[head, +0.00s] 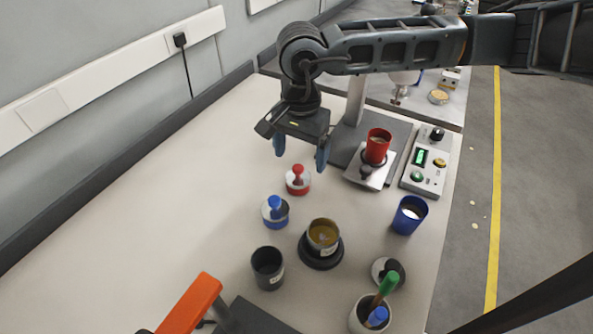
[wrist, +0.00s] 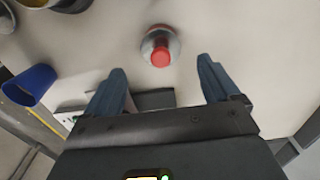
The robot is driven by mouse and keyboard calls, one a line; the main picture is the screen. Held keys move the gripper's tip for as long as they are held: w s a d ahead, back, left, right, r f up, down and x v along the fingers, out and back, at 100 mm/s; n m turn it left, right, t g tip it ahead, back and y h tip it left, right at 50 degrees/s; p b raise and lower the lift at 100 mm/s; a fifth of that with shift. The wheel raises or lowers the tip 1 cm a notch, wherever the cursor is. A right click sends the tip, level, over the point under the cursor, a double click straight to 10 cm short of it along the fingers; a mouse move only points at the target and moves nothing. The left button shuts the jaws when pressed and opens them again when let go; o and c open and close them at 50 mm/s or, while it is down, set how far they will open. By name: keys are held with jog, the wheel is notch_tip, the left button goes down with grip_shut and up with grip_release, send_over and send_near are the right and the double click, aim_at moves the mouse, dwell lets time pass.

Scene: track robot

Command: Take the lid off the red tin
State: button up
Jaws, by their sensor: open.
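The red tin (head: 377,147) stands upright on a pale plate of the device at the right back. Its top looks open, with no lid on it. A silver lid with a red rim and red knob (head: 298,180) lies on the table, left of the tin and apart from it. It also shows in the wrist view (wrist: 160,50). My gripper (head: 300,153) is open and empty above this lid. In the wrist view, the knob shows between and beyond the fingertips (wrist: 161,68). The fingers do not appear to touch it.
A blue-knobbed lid (head: 275,212) lies near the red one. A blue tin (head: 409,215), an olive tin (head: 323,238) on a black disc, a dark tin (head: 267,268), a black-knobbed lid (head: 382,271) and a pen pot (head: 363,318) stand nearer. A control box (head: 427,162) is at right. The left tabletop is clear.

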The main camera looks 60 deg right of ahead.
aim_at(299, 165)
jog(key=shift+w+f+p, duration=0.1)
jog(key=shift+f+p, duration=0.35)
jog(key=shift+f, duration=1.65)
jog(key=shift+c, duration=0.4)
jog(key=c, duration=1.1)
